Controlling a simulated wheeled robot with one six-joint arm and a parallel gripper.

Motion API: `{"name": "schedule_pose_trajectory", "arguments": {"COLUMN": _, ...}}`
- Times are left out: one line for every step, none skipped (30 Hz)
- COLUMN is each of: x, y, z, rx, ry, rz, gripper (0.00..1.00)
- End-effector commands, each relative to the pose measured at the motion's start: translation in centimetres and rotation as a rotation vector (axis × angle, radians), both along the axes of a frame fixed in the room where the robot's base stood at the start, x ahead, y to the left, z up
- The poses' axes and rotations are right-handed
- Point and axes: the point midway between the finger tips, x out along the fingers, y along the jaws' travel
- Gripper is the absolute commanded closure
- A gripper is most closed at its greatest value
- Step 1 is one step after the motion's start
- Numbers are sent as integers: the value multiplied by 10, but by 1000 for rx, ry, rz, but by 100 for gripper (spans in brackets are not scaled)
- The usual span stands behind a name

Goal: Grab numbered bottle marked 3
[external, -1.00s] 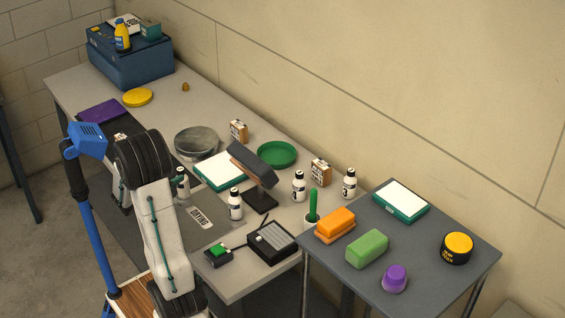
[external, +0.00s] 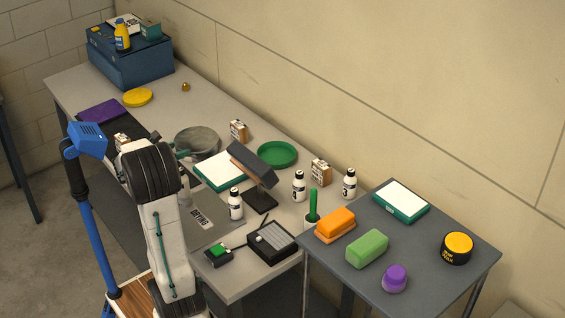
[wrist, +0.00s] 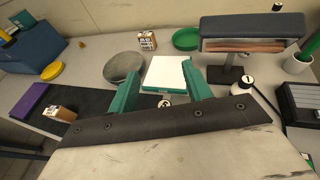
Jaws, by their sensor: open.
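Small white bottles with black caps and round number labels stand on the bench. In the external view one stands at the front (external: 236,205), one behind the lamp-like stand (external: 298,186) and one at the far right (external: 349,184); their digits are too small to read surely. Another (external: 185,185) is mostly hidden by my arm. In the wrist view a bottle (wrist: 165,103) shows low between my fingers, its digit unclear, and a bottle marked 1 (wrist: 246,82) stands to the right. My gripper (wrist: 160,72) is open and empty, its teal fingers apart; my arm mostly hides it in the external view.
A white-topped teal box (wrist: 165,74) and a round grey dish (wrist: 124,64) lie beyond the fingers. A dark padded stand (wrist: 250,35) rises at the right. A small box (wrist: 60,112) stands at left. A side table (external: 420,235) holds colored blocks.

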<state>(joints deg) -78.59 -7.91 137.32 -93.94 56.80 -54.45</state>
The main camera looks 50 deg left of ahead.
Motion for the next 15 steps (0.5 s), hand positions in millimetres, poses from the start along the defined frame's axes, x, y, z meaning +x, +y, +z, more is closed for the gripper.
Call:
{"name": "schedule_pose_trajectory", "arguments": {"x": 13, "y": 0, "z": 2, "rx": 0, "ry": 2, "rz": -29, "gripper": 50}}
{"name": "schedule_pose_trajectory", "arguments": {"x": 20, "y": 0, "z": 2, "rx": -1, "ry": 3, "rz": -45, "gripper": 50}}
{"name": "schedule_pose_trajectory", "arguments": {"x": 29, "y": 0, "z": 4, "rx": 1, "ry": 4, "rz": -67, "gripper": 50}}
{"name": "schedule_pose_trajectory", "arguments": {"x": 37, "y": -1, "z": 4, "rx": 0, "ry": 5, "rz": -84, "gripper": 50}}
{"name": "schedule_pose_trajectory", "arguments": {"x": 45, "y": -1, "z": 5, "rx": 0, "ry": 7, "rz": -103, "gripper": 50}}
{"name": "schedule_pose_trajectory", "arguments": {"x": 56, "y": -2, "z": 6, "rx": -1, "ry": 9, "rz": -127, "gripper": 50}}
{"name": "schedule_pose_trajectory", "arguments": {"x": 66, "y": -3, "z": 7, "rx": -2, "ry": 11, "rz": -146, "gripper": 50}}
{"name": "schedule_pose_trajectory", "arguments": {"x": 75, "y": -5, "z": 7, "rx": -2, "ry": 12, "rz": -166, "gripper": 50}}
{"name": "schedule_pose_trajectory", "arguments": {"x": 89, "y": -7, "z": 8, "rx": -2, "ry": 14, "rz": -196, "gripper": 50}}
{"name": "schedule_pose_trajectory", "arguments": {"x": 101, "y": -9, "z": 9, "rx": -3, "ry": 16, "rz": -220, "gripper": 50}}
{"name": "schedule_pose_trajectory", "arguments": {"x": 113, "y": -12, "z": 10, "rx": -2, "ry": 18, "rz": -247, "gripper": 50}}
{"name": "schedule_pose_trajectory", "arguments": {"x": 132, "y": -17, "z": 10, "rx": -4, "ry": 21, "rz": -284, "gripper": 50}}
{"name": "schedule_pose_trajectory", "arguments": {"x": 147, "y": -22, "z": 11, "rx": -3, "ry": 24, "rz": -315, "gripper": 50}}
{"name": "schedule_pose_trajectory", "arguments": {"x": 164, "y": -27, "z": 11, "rx": -3, "ry": 26, "rz": -350, "gripper": 50}}
{"name": "schedule_pose_trajectory", "arguments": {"x": 189, "y": -37, "z": 11, "rx": -3, "ry": 31, "rz": -401, "gripper": 50}}
